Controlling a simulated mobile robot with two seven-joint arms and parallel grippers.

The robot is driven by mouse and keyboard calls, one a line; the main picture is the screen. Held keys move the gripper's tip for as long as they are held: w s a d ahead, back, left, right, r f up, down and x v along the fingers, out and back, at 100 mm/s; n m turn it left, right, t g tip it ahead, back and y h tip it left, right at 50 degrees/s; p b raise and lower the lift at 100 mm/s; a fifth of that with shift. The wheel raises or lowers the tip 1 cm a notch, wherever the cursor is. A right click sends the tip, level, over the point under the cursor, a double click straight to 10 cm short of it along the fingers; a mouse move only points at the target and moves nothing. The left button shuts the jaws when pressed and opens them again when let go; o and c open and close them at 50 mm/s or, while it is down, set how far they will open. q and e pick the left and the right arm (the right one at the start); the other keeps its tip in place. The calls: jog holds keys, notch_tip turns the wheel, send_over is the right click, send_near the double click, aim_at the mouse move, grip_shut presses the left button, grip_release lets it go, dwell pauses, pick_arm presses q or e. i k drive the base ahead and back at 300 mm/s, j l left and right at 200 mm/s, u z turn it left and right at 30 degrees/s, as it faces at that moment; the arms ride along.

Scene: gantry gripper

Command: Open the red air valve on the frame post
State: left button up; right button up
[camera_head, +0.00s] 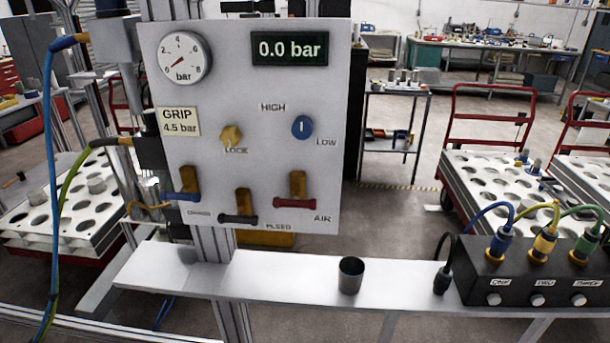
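The red air valve (294,203) is at the lower right of a grey panel (260,70) on the frame post (212,245). Its red handle lies about level across a brass body, above the label AIR. Beside it are a black-handled valve (238,218) and a blue-handled valve (181,196). The round gauge (183,58) has a red needle pointing to the lower left. The digital display (290,48) reads 0.0 bar. A label (180,121) reads GRIP 4.5 bar. Neither of my grippers is in view.
A blue knob (302,127) and a brass lock knob (232,136) sit higher on the panel. Below, a grey beam holds a dark cup (350,275). A black connector box (535,270) with cables stands at right. Hoses hang at left. Space before the panel looks clear.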

aim_at(277, 203)
jog(key=k+j+z, duration=0.1)
jog(key=z, duration=0.25)
jog(key=k+z, duration=0.15)
jog(key=z, duration=0.25)
jog(key=k+z, duration=0.15)
jog(key=z, duration=0.2)
jog(key=j, duration=0.05)
